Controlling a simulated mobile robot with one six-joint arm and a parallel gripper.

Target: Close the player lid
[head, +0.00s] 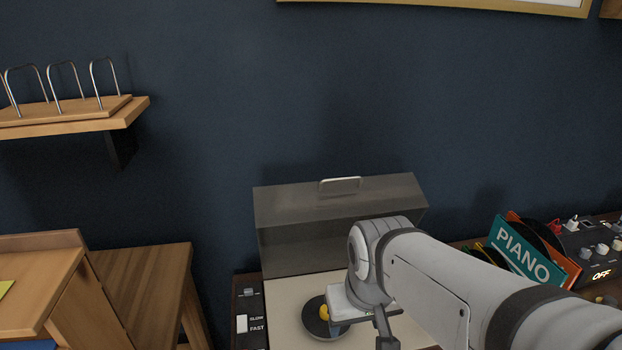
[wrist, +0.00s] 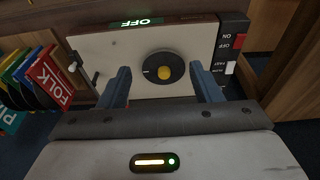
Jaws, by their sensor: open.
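The record player (head: 285,295) has a cream deck and a small black disc with a yellow centre (head: 318,318). Its smoky grey lid (head: 290,205) stands raised at the back, with a pale handle (head: 340,185) on its top edge. The wrist view shows the deck (wrist: 115,50) upside down, with the disc (wrist: 163,72) between my fingers. My gripper (wrist: 160,82) is open and empty, over the deck. In the head view my arm covers the deck's right part and the lid's lower right corner. The lid is not clearly visible in the wrist view.
A switch panel (head: 249,312) lines the player's left side. To the right stand record sleeves, including PIANO (head: 523,252), and a knobbed unit (head: 600,250) reading OFF. A wooden shelf (head: 125,118) with wire dividers hangs at left. The wall above the lid is clear.

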